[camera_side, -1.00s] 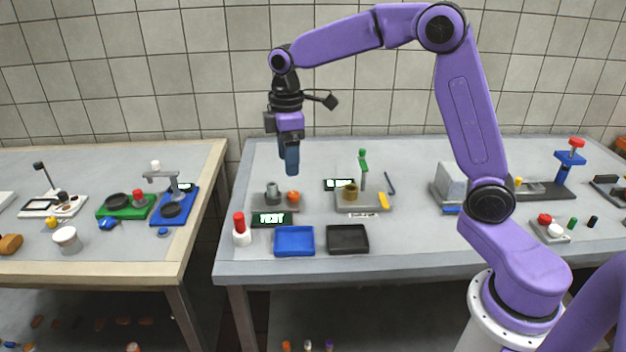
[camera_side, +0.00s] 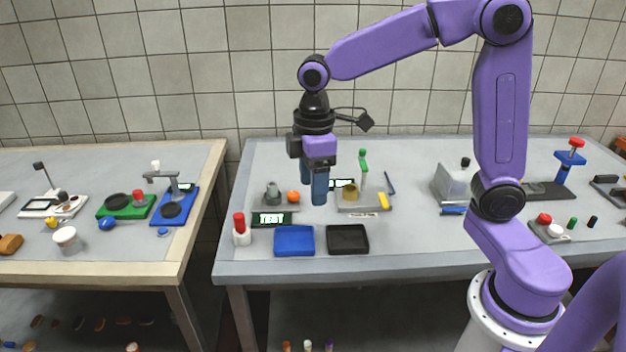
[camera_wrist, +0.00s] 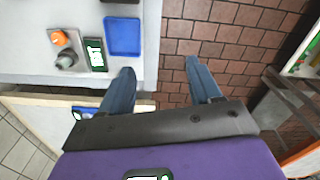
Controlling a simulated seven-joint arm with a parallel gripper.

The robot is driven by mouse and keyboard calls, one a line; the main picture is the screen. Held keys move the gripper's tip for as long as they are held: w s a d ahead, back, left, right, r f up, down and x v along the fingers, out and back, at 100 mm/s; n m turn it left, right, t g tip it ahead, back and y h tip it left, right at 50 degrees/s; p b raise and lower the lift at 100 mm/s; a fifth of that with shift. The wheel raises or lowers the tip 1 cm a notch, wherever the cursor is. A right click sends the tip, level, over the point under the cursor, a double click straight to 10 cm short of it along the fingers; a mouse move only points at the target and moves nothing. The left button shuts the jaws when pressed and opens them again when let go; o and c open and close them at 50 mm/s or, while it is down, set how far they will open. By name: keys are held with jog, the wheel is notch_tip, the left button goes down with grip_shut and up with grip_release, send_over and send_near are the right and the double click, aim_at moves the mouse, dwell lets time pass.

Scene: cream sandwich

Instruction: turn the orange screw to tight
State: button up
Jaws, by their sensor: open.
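The orange screw (camera_side: 293,196) is a small round orange knob on a grey plate (camera_side: 295,208), beside a grey metal cylinder (camera_side: 272,190). The screw also shows at the upper left of the wrist view (camera_wrist: 58,38). A dark box with a lit screen (camera_side: 271,219) sits by the plate. My gripper (camera_side: 319,198) points down, right of the screw in the side view and apart from it. In the wrist view its two fingers (camera_wrist: 160,67) are spread with nothing between them. How tight the screw is cannot be told.
A blue tray (camera_side: 294,254) and a black tray (camera_side: 347,252) lie near the table's front edge. A red-capped white bottle (camera_side: 241,230) stands at left. A stand with a green-topped post (camera_side: 363,158) is close right of my gripper. The table's back strip is clear.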

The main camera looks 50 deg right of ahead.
jog(key=m, duration=0.5)
send_over(294, 194)
notch_tip(294, 194, down, 2)
jog(key=f, duration=0.1)
notch_tip(294, 194, down, 17)
jog(key=shift+r, duration=0.1)
